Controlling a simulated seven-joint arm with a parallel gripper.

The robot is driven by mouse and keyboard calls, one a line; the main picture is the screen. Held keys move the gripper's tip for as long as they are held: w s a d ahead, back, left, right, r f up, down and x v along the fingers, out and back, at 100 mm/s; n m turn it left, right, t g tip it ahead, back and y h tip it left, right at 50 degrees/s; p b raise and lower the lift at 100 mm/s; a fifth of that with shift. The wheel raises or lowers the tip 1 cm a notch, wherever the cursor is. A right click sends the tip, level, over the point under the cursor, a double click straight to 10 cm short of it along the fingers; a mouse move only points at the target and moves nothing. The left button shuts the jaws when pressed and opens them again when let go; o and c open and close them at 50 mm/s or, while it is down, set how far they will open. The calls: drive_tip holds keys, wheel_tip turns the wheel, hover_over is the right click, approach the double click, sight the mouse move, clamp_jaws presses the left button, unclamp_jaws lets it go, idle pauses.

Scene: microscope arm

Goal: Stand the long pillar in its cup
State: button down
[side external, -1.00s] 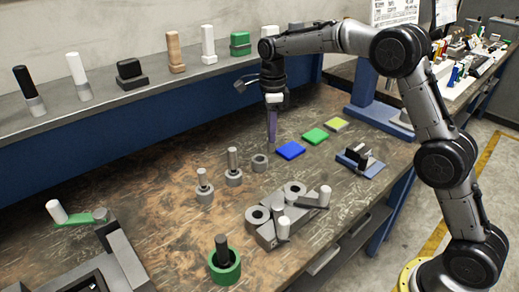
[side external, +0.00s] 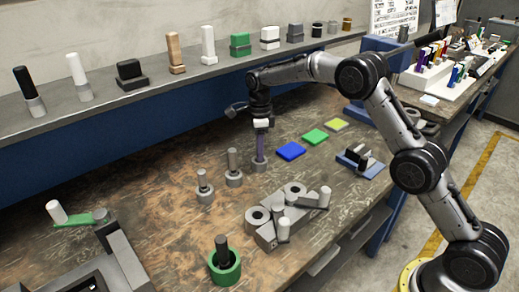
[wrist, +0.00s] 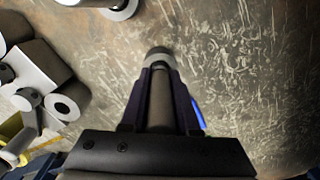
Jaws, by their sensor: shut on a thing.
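My gripper (side external: 260,155) points down over a grey cup (side external: 259,165), the rightmost of a row of three on the table. Its purple fingers are shut on the long pillar (wrist: 161,100), a grey rod, which shows between them in the wrist view. The cup's rim (wrist: 158,52) shows just past the fingertips there, in line with the pillar. The pillar looks upright, with its lower end at the cup. How deep it sits in the cup is hidden by the fingers.
Two cups with shorter grey pillars (side external: 232,160) (side external: 202,180) stand to the left. A blue pad (side external: 291,150) and a green pad (side external: 315,136) lie to the right. A grey block with round holes (side external: 259,214) stands in front. A shelf (side external: 130,95) with several pieces runs behind.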

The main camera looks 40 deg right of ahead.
drive_tip(key=c, duration=0.7)
unclamp_jaws()
drive_tip(key=shift+f, duration=0.15)
drive_tip(key=shift+o, duration=0.2)
wheel_tip(320, 180, up, 12)
drive_tip(key=shift+r, duration=0.15)
drive_tip(key=shift+s+r, duration=0.1)
